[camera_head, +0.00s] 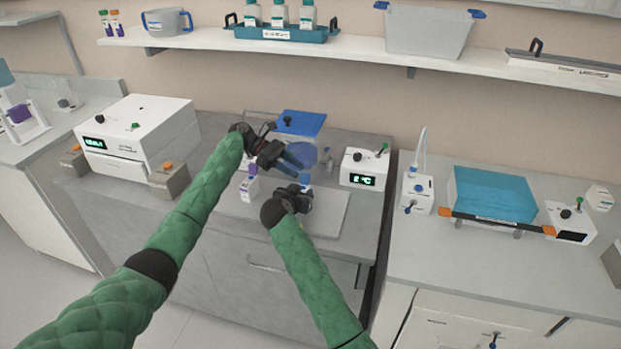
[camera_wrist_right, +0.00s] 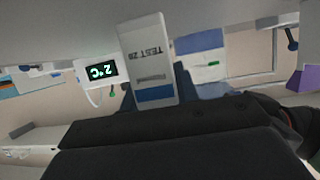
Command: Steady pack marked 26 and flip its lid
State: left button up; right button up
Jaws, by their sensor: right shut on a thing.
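My right gripper (camera_head: 303,190) is low over the pale board at the middle bench. In the right wrist view, its dark blue fingers (camera_wrist_right: 156,102) are shut on a white pack (camera_wrist_right: 147,52) with a blue band. In the head view this pack is mostly hidden by the gripper. My left gripper (camera_head: 292,162) has blue fingers just above and left of the right gripper; their gap cannot be made out. Another white pack (camera_head: 250,190) with a purple band stands left of the right gripper.
A blue panel (camera_head: 300,123) stands behind the grippers. A white unit with a green temperature display (camera_head: 362,169) is to the right, and a larger white instrument (camera_head: 137,135) to the left. The pale board (camera_head: 327,213) has bare room at its front right.

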aim_at(304, 174)
pick_arm(q)
jog(key=x, duration=0.6)
jog(key=shift+s+d+f, duration=0.1)
jog(key=shift+d+f, duration=0.05)
jog(key=shift+f, duration=0.05)
jog(key=shift+c, duration=0.2)
grip_shut()
